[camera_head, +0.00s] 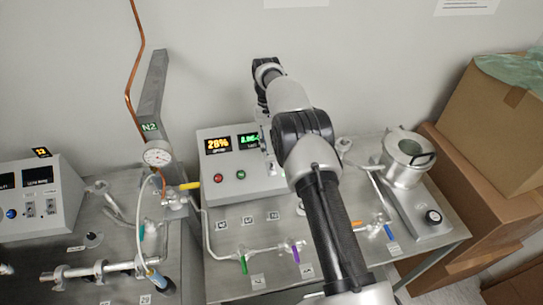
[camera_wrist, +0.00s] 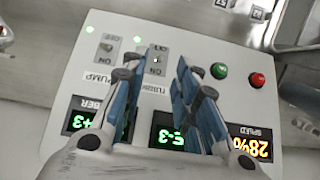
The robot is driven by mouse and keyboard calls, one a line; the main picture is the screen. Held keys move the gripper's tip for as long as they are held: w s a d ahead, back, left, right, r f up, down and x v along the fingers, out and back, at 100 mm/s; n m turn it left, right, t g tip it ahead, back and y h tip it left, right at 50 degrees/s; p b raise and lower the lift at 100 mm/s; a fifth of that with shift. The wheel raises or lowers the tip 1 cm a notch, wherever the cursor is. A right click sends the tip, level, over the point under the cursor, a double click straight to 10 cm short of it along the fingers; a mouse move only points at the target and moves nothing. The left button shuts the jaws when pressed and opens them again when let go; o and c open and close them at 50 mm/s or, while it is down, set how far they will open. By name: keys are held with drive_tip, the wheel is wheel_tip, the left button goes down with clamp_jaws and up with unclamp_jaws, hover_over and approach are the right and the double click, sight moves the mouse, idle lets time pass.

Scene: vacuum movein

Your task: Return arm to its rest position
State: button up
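My gripper (camera_wrist: 160,68) has its two blue-padded fingers apart, with a gap between them and nothing held. It hangs over the grey-white control box (camera_wrist: 65,75), and a toggle switch labelled ON/OFF shows in line with the gap. I cannot tell whether a finger touches the switch. In the head view my arm reaches up and forward over the bench, bends at the top and drops toward the control box (camera_head: 243,187). My gripper is mostly hidden there behind the arm.
The box has a green button (camera_wrist: 219,70), a red button (camera_wrist: 257,80) and lit displays. Glassware with coloured valves (camera_head: 243,262) lies on the bench below the arm. A metal vessel (camera_head: 405,170) stands right. Cardboard boxes (camera_head: 505,120) stack beyond. A grey post (camera_head: 152,105) with a gauge stands left.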

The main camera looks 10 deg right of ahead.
drive_tip(key=shift+w+r, duration=0.15)
drive_tip(key=shift+r, duration=0.5)
